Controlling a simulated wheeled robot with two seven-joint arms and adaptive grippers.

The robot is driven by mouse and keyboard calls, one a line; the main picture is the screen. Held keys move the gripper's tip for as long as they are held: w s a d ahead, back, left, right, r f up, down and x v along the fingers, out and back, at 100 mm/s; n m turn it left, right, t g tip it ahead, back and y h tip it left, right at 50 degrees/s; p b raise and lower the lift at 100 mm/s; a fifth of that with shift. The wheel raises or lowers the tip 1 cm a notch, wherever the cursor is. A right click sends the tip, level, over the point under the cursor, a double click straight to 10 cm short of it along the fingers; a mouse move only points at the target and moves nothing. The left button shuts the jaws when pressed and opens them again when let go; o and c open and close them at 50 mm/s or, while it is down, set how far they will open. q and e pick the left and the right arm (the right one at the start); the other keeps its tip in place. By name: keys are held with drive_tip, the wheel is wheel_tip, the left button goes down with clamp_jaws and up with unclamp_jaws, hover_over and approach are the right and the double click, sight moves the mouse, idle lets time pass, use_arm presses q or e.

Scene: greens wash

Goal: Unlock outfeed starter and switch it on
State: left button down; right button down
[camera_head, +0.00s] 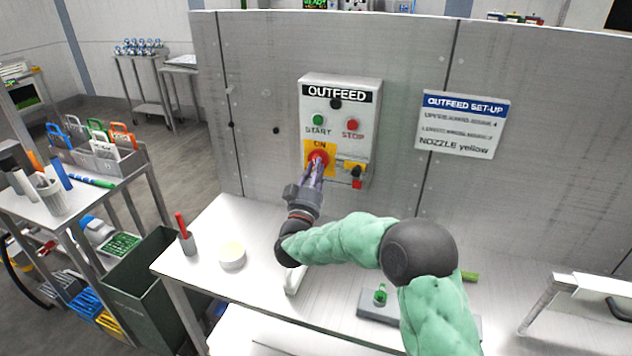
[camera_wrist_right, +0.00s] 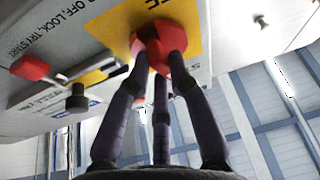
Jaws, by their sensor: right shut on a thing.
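The grey OUTFEED starter box (camera_head: 340,95) is fixed to the upright panel. It has a green START button (camera_head: 318,120), a red STOP button (camera_head: 352,125) and a red rotary knob (camera_head: 318,156) on a yellow plate marked ON. My right gripper (camera_head: 316,168) is shut on this knob, and its fingers hide part of it. In the right wrist view the dark fingers (camera_wrist_right: 158,62) close around the red knob (camera_wrist_right: 168,42). Right of the knob is a small yellow plate with a black knob (camera_head: 356,171) and a red piece (camera_head: 357,184) below. My left gripper is out of view.
A white sign (camera_head: 462,124) headed OUTFEED SET-UP hangs right of the box. The bench (camera_head: 215,285) below holds a white round tub (camera_head: 232,256), a red-handled tool in a grey holder (camera_head: 187,240) and a green item (camera_head: 380,294). A rack (camera_head: 100,160) with coloured handles stands left.

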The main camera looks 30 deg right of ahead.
drive_tip(key=shift+f+m+g+h+b, duration=0.2)
drive_tip(key=shift+m+g+h+b, duration=0.55)
drive_tip(key=shift+m, duration=0.65)
drive_tip(key=c, duration=1.4)
unclamp_jaws()
drive_tip(key=shift+r, duration=0.1)
drive_tip(key=shift+a, duration=0.1)
drive_tip(key=v, duration=1.2)
